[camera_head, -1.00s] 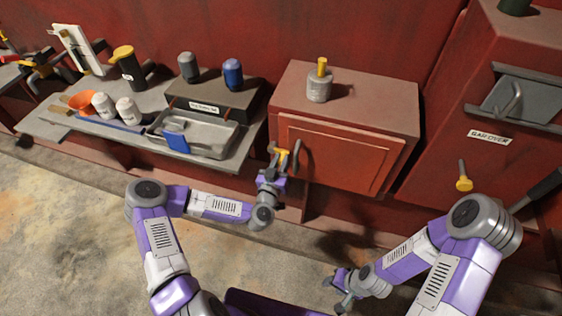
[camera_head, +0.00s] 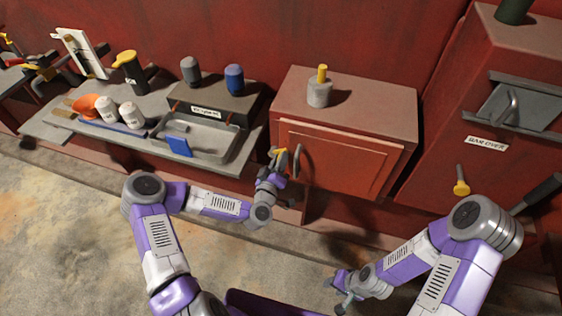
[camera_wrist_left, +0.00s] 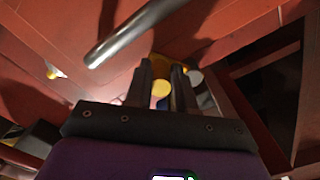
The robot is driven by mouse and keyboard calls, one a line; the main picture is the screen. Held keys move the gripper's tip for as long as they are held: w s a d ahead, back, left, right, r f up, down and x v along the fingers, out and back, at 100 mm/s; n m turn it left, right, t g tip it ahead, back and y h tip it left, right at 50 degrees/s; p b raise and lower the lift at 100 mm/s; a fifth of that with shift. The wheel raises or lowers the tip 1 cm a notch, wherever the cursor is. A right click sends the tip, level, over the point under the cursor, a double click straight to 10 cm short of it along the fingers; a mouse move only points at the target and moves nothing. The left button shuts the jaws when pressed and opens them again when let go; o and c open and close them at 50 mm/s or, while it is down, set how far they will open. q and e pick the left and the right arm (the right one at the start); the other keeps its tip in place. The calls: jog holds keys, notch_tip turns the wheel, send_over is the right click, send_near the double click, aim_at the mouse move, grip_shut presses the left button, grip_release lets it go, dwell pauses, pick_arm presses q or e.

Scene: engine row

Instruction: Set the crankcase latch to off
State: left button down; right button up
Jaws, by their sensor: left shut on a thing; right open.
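A red cabinet (camera_head: 345,152) with a framed front door stands in the middle of the head view. My right gripper (camera_head: 342,290) is open and empty, low over the floor.
A grey bench (camera_head: 60,133) on the left holds an orange bowl (camera_head: 88,105), white canisters and a tray (camera_head: 212,140) with a blue piece. A grey cylinder (camera_head: 319,92) with a yellow top stands on the cabinet. A labelled unit (camera_head: 487,143) stands at right.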

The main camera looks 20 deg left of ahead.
pick_arm(q)
jog(key=shift+w+a+r+n, duration=0.1)
jog(key=shift+a+r+n, duration=0.4)
jog(key=shift+n, duration=1.4)
jog(key=shift+s+a+r+n, duration=0.15)
jog(key=shift+a+n, duration=0.6)
jog(key=shift+n, duration=1.15)
jog(key=shift+w+a+r+n, duration=0.15)
jog(key=shift+a+r+n, duration=0.4)
jog(key=shift+n, duration=1.35)
jog(key=shift+a+f, duration=0.1)
jog(key=shift+a, duration=0.05)
jog(key=c, duration=1.2)
grip_release()
jog(key=shift+c, duration=0.2)
jog(key=s+p, duration=0.1)
jog(key=s, duration=0.6)
jog(key=shift+s, duration=0.3)
